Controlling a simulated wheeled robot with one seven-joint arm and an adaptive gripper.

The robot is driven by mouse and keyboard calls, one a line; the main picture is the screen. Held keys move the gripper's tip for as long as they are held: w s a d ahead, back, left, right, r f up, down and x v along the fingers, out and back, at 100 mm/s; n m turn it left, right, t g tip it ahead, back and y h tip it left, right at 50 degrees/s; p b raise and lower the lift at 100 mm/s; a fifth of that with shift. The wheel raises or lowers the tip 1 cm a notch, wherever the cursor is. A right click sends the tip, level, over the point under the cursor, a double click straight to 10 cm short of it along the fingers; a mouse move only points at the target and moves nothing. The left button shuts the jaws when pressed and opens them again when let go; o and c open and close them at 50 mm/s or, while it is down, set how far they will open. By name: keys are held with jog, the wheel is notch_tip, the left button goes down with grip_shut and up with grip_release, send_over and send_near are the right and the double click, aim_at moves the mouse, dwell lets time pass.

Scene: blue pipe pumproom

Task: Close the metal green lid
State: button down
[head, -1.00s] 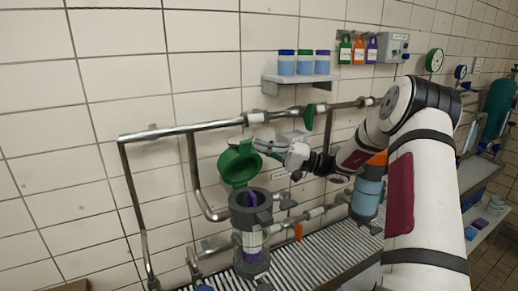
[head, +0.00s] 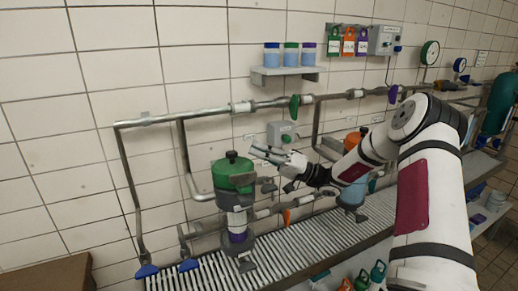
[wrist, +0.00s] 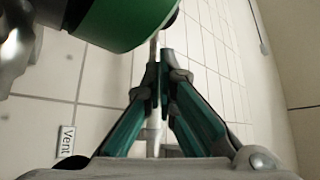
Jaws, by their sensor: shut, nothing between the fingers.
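The metal green lid (head: 226,168), with a dark knob on top, sits level on the grey canister (head: 230,200) and covers its mouth. My gripper (head: 256,153) is just right of the lid, around the height of its top, with its fingers pointing left. In the wrist view the lid's green side (wrist: 125,22) fills the upper left. The teal fingers of my gripper (wrist: 162,58) are shut there with nothing between them. I cannot tell whether a fingertip touches the lid.
Steel pipes (head: 205,122) run along the tiled wall behind the canister. A shelf (head: 288,74) with three blue-bodied jars is above. A grey slatted bench (head: 285,240) lies below. A second canister with an orange top (head: 354,138) stands to the right, partly behind my arm.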

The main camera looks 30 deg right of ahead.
jog(key=shift+s+f+p, duration=0.5)
jog(key=shift+s+f, duration=0.4)
jog(key=shift+s, duration=0.1)
